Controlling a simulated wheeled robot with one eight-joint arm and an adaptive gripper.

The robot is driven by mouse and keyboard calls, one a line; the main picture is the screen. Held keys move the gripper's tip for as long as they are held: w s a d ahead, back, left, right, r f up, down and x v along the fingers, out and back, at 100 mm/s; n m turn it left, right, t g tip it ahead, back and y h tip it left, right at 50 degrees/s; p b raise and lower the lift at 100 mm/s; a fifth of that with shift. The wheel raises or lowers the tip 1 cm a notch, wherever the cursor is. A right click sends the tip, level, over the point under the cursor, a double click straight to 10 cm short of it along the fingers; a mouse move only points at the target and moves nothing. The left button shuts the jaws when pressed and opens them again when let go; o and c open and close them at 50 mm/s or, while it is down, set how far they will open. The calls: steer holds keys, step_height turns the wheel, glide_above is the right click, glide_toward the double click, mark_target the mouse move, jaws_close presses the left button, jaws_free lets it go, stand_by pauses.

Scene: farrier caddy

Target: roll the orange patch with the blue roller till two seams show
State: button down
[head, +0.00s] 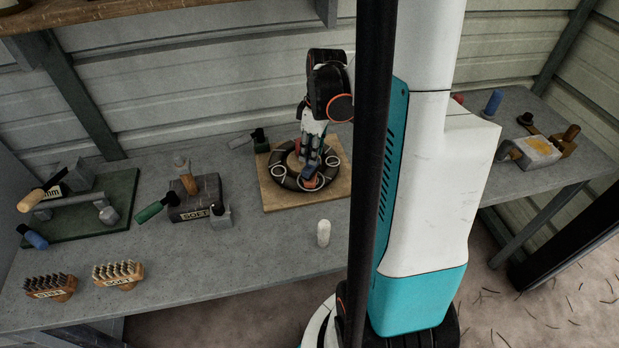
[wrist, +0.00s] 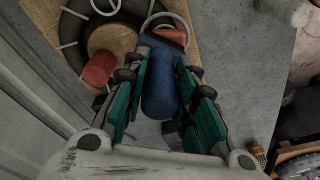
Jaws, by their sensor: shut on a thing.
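My gripper (head: 311,166) points down over a black ring (head: 282,180) on a wooden board (head: 339,193). In the wrist view its fingers (wrist: 166,68) are shut on the blue roller (wrist: 158,90), one on each side of it. The roller's far end is close to an orange-red piece (wrist: 172,35) at the ring, which looks like the orange patch. I cannot tell whether they touch. Part of the patch is hidden by the fingers and roller, and no seams can be made out. A red block (wrist: 97,69) sits beside the round wooden centre (wrist: 115,40).
White loops go around the ring. A white cylinder (head: 323,232) stands in front of the board. A dark block (head: 193,199) with a green-handled tool is to the left. Two brushes (head: 118,274) lie near the front edge. Bare grey bench (head: 250,240) lies between.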

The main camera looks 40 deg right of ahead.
steer(key=shift+w+d, duration=0.3)
steer(key=shift+d, duration=0.1)
steer(key=shift+a, duration=0.1)
steer(key=shift+s+a, duration=0.5)
steer(key=shift+a, duration=0.05)
steer(key=shift+d, duration=0.1)
steer(key=shift+w+d, duration=0.5)
steer(key=shift+d, duration=0.05)
